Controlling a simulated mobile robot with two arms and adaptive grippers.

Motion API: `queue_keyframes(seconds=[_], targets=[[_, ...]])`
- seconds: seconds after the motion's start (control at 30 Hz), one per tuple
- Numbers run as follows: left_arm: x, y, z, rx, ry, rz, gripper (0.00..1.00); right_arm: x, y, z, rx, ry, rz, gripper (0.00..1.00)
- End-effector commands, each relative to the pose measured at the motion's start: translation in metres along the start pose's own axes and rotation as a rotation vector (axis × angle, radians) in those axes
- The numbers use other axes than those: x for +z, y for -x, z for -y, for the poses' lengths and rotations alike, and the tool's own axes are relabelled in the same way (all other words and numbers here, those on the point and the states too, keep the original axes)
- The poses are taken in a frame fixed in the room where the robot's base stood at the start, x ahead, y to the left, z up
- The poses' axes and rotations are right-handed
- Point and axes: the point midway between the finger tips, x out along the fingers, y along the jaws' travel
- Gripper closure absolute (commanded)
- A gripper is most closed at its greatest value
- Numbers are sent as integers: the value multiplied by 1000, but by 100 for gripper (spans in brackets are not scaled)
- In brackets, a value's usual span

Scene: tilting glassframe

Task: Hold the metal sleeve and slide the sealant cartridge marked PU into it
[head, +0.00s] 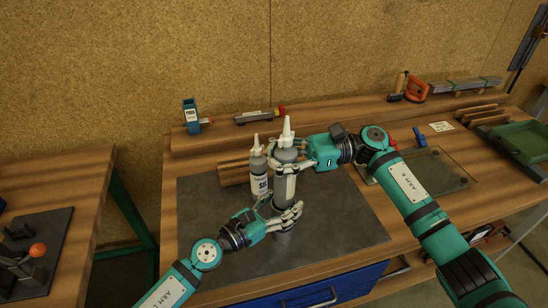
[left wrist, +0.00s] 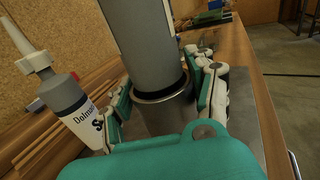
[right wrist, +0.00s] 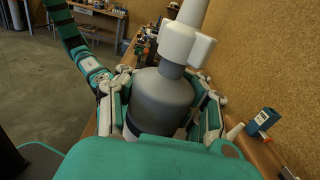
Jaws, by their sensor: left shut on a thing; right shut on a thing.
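The held sealant cartridge (head: 287,156) is grey with a white nozzle and stands upright. My right gripper (head: 291,168) is shut around its upper body; its grey shoulder (right wrist: 163,92) fills the right wrist view. Its marking cannot be read. My left gripper (head: 285,214) is shut around the metal sleeve (left wrist: 168,112) below, near the mat. In the left wrist view the cartridge's lower body (left wrist: 143,40) meets the sleeve's mouth, with a dark band at the rim. How deep it sits inside cannot be told. Fingers hide most of the sleeve in the head view.
A second cartridge (head: 259,177) with a white label starting with S stands upright, close left of the held one. The grey mat (head: 340,235) is clear to the right. A glass pane (head: 430,172) lies at right. Wooden strips (head: 232,171) lie behind.

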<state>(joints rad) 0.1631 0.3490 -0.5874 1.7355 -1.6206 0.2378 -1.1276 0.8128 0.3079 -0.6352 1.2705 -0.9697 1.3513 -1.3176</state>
Motion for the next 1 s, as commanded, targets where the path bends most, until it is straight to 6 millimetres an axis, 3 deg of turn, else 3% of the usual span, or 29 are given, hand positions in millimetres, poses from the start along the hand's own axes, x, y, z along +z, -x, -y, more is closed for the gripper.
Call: queue_keyframes(seconds=[1.0], targets=[[0, 0, 0, 1, -1, -1, 80, -8, 0, 0, 0, 0, 1, 100]])
